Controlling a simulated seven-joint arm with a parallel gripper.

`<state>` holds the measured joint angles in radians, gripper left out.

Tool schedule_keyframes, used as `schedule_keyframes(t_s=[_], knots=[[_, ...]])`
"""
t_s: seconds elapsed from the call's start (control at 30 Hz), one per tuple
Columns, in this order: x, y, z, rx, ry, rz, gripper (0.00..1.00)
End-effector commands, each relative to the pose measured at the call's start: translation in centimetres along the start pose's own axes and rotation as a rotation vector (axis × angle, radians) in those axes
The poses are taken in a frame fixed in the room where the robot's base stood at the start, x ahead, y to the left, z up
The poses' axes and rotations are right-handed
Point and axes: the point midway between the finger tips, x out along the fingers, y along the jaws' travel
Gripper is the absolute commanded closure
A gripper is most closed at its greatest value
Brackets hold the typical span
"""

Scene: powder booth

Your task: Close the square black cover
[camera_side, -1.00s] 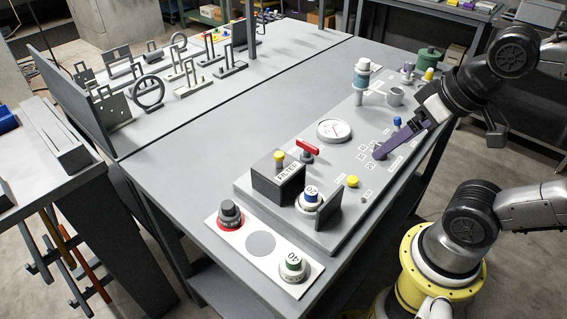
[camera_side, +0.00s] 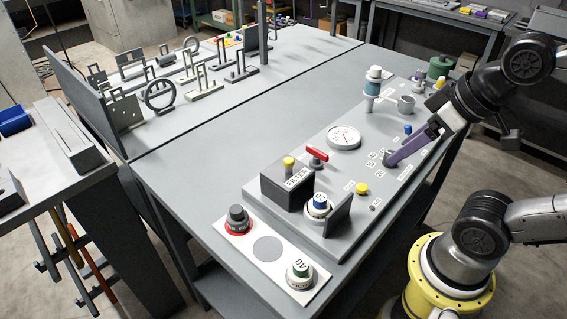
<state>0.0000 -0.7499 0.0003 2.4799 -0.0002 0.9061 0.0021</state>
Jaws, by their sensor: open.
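A square black cover (camera_side: 338,214) stands tilted up on its edge at the near end of the grey control panel (camera_side: 330,243). It is just right of a white round fitting with a blue cap (camera_side: 319,203). My gripper (camera_side: 388,161) has long purple fingers. It is over the right part of the panel, beyond and to the right of the cover and clear of it. The gripper is open, but the gap between its fingers is hard to make out from this side. I see nothing held in it.
A black FILTER box (camera_side: 287,187) stands left of the cover. A red lever (camera_side: 316,155), a gauge (camera_side: 344,136), a yellow button (camera_side: 361,188) and a tall white-blue post (camera_side: 372,90) rise from the panel. A white plate (camera_side: 285,272) with knobs lies in front.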

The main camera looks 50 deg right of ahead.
Motion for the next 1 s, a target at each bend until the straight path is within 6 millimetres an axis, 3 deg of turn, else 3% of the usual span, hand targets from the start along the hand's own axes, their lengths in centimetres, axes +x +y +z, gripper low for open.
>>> schedule_keyframes(t_s=[0.03, 0.2, 0.4, 0.6, 0.8, 1.0], knots=[[-0.5, 0.0, -0.9, 0.001, 0.017, 0.000, 0.37], [-1.7, -0.8, -6.6, -0.027, 0.026, -0.016, 0.68], [-0.3, -3.5, -14.3, -0.097, -0.014, -0.054, 1.00], [3.6, -7.4, -19.5, -0.175, -0.082, -0.088, 1.00], [7.0, -10.0, -20.4, -0.226, -0.148, -0.103, 1.00], [8.4, -10.7, -19.9, -0.242, -0.170, -0.107, 1.00]])
